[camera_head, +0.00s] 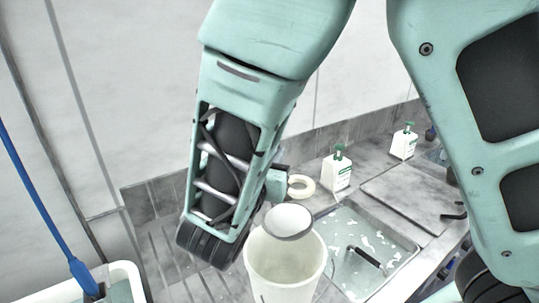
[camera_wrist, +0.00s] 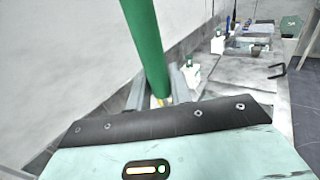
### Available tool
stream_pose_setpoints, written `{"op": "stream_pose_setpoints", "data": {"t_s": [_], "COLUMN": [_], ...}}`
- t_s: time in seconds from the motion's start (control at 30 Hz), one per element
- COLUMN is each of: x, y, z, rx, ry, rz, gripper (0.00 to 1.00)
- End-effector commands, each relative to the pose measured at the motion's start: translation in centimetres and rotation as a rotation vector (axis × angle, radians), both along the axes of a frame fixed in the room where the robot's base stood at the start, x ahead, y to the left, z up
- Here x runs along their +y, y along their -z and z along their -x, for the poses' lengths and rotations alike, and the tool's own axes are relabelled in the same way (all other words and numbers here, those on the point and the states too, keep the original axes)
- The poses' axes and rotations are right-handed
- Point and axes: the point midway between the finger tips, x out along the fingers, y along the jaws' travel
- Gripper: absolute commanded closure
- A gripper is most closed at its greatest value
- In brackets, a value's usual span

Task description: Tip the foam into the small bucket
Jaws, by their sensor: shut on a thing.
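In the wrist view, my gripper (camera_wrist: 158,92) is shut on a thick green handle (camera_wrist: 146,45) that stands up between its jaws. In the head view, my gripper (camera_head: 277,186) is mostly hidden behind my forearm. A round, shallow ladle bowl (camera_head: 289,222), pale inside with a grey rim, shows at the mouth of the small white bucket (camera_head: 284,272). It looks like the end of the held tool, but the link is hidden. I cannot tell whether foam is in the bowl. White foam patches (camera_head: 385,240) lie in the sink basin (camera_head: 345,215).
A black-handled item (camera_head: 366,258) lies in the basin. A cream ring (camera_head: 301,187) and white bottles with green tops (camera_head: 337,172) (camera_head: 404,143) stand along the back of the counter. A white tub (camera_head: 128,280) with a blue-handled tool (camera_head: 45,210) is at the left.

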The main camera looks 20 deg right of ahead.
Motion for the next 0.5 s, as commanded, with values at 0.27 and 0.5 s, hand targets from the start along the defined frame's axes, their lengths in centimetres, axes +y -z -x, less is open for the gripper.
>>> {"op": "stream_pose_setpoints", "data": {"t_s": [0.27,0.5], "x": [2.4,4.3], "y": [1.6,3.1], "z": [-1.6,-2.9], "rx": [0.137,0.252], "ry": [0.000,-0.001], "rz": [0.207,0.379], "gripper": [1.00,1.00]}}
